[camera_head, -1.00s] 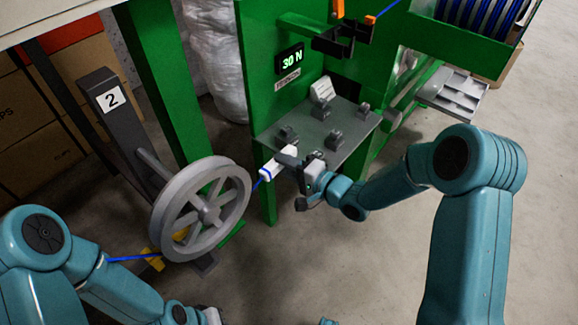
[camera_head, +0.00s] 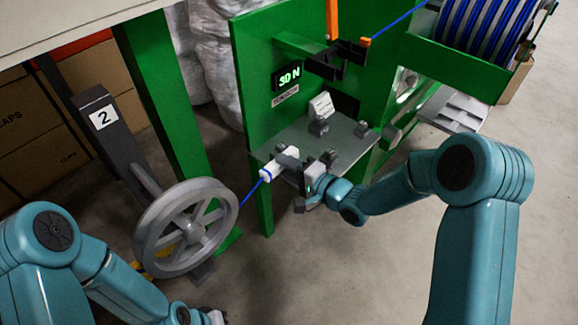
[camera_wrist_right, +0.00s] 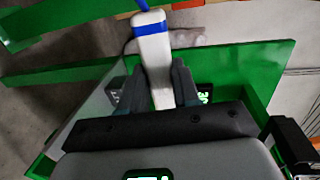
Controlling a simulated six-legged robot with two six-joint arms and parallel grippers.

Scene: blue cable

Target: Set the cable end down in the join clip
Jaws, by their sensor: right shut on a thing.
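My right gripper (camera_head: 291,165) is shut on the white cable end (camera_head: 268,173), which has a blue band, at the left front edge of the grey plate. In the right wrist view the white cable end (camera_wrist_right: 152,62) stands between the two dark fingers (camera_wrist_right: 158,85). The blue cable (camera_head: 250,194) runs from it down to the grey wheel. Small grey clips (camera_head: 329,158) sit on the plate (camera_head: 290,133); the gripper hides part of that corner, so I cannot tell whether the cable end touches a clip. My left gripper (camera_head: 214,318) is barely visible at the bottom edge, its jaws unclear.
A grey spoked wheel (camera_head: 187,229) stands at the left beside a dark post marked 2 (camera_head: 103,118). A green panel carries a display reading 30 N (camera_head: 289,77). A black bracket (camera_head: 335,57) and a blue cable reel (camera_head: 480,38) are above the plate.

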